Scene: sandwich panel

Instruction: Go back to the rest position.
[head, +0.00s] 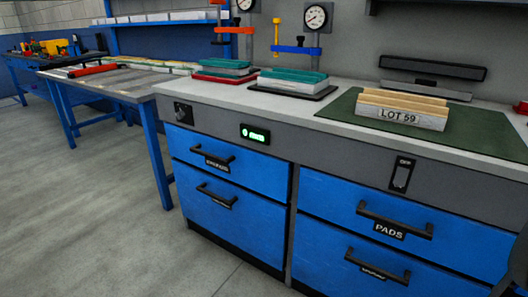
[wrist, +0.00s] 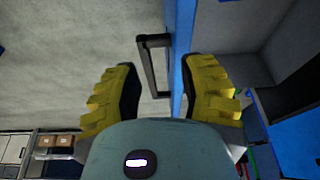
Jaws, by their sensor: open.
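My gripper (wrist: 166,78) shows in the wrist view with its two yellow ribbed fingers wide apart and nothing held between them. A black bar handle (wrist: 146,66) on a blue panel (wrist: 181,40) lies beyond the fingertips, roughly between them in the picture. The panel is seen nearly edge-on, with a grey hollow to its right that looks like an open drawer or cabinet. Whether the fingers touch the handle is not clear. In the head view a dark shape at the lower right edge may be part of my arm; my gripper is not seen there.
The grey-topped bench (head: 230,92) has blue drawers, including one marked PADS (head: 390,232); those in the head view look shut. A LOT 59 block (head: 400,117) sits on a green mat (head: 480,128). Another table (head: 110,85) stands left. The floor (head: 90,210) in front is clear.

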